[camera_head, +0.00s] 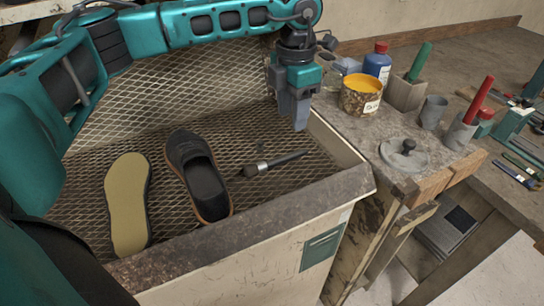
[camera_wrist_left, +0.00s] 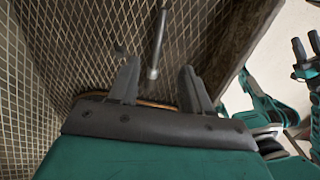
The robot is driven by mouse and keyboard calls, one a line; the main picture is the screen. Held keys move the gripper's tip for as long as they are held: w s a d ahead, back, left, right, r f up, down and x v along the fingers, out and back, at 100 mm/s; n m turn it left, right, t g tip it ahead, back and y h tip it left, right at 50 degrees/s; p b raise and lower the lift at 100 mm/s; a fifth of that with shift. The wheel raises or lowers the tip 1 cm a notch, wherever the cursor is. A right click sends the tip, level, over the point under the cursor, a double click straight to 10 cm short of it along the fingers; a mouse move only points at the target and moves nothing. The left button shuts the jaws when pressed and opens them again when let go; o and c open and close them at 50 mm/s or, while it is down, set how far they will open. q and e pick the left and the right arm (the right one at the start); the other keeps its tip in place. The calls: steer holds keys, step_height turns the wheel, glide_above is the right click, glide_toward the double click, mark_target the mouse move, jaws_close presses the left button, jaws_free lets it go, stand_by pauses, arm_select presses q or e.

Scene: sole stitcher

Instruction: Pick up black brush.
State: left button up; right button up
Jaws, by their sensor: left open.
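The black brush (camera_head: 272,164) lies on the wire-mesh tray, to the right of a dark shoe. Its dark handle points right and its bristle end points left, toward the shoe. In the left wrist view a slim part of the brush (camera_wrist_left: 158,42) shows ahead, in line with the space between the fingers. My left gripper (camera_head: 293,118) hangs above the tray, above and to the right of the brush in the head view. It is open and empty, its fingers (camera_wrist_left: 160,68) apart. My right gripper is not in the head view; teal and black parts at the left wrist view's right edge are unclear.
The shoe (camera_head: 198,176) and a tan sole (camera_head: 127,204) lie left of the brush. The tray has a raised stone front rim (camera_head: 245,222). On the bench at right stand a yellow paint tin (camera_head: 360,102), a blue bottle (camera_head: 377,66) and a grey lid (camera_head: 405,157).

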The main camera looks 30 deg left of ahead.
arm_select(q)
glide_above(290, 154)
steer(key=f, duration=0.4)
steer(key=shift+s+d+f, duration=0.1)
steer(key=shift+s+f, duration=0.25)
steer(key=shift+f, duration=0.05)
steer(key=shift+w+f+p, duration=0.15)
steer(key=shift+f+p, duration=0.05)
steer(key=shift+f, duration=1.35)
steer(key=shift+w+f+p, duration=0.15)
steer(key=shift+f, duration=1.4)
jaws_close()
